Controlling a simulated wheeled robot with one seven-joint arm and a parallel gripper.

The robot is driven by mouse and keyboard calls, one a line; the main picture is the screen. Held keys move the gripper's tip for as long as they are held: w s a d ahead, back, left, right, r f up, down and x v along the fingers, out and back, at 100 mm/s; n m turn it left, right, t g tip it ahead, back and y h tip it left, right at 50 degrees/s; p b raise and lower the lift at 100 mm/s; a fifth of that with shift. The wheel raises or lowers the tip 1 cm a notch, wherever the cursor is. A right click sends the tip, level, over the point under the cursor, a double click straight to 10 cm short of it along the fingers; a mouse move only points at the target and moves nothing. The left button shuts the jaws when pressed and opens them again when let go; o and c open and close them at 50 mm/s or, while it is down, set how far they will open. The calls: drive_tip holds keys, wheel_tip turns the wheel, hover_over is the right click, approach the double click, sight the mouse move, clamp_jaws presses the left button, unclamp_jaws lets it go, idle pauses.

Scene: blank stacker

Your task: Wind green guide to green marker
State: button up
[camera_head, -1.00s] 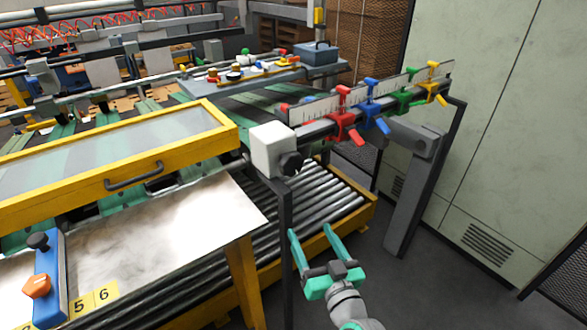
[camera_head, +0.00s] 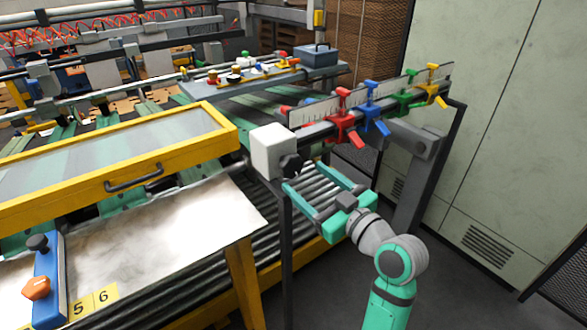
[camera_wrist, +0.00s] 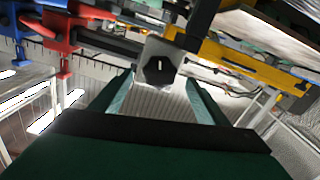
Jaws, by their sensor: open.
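The green guide (camera_head: 405,98) sits on the ruled rail at the right, between the blue guide (camera_head: 371,106) and the yellow guide (camera_head: 432,86). A green marker cannot be told apart from the guide at this size. A dark knob (camera_head: 291,165) sticks out of the white box (camera_head: 270,150) at the rail's near end. My gripper (camera_head: 304,186) is open and empty, just below and right of the knob. In the wrist view the knob (camera_wrist: 159,71) shows ahead, between and beyond the two fingers. The green guide is not clear in the wrist view.
The red guide (camera_head: 345,120) is nearest the white box; red and blue guides also show in the wrist view. A dark post stands below the box. A yellow-framed window (camera_head: 120,165) and metal sheet (camera_head: 165,235) lie left. Rollers run beneath. A pale cabinet (camera_head: 490,130) stands right.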

sight(295, 170)
drive_tip(key=shift+x, duration=3.1)
drive_tip(key=c, duration=1)
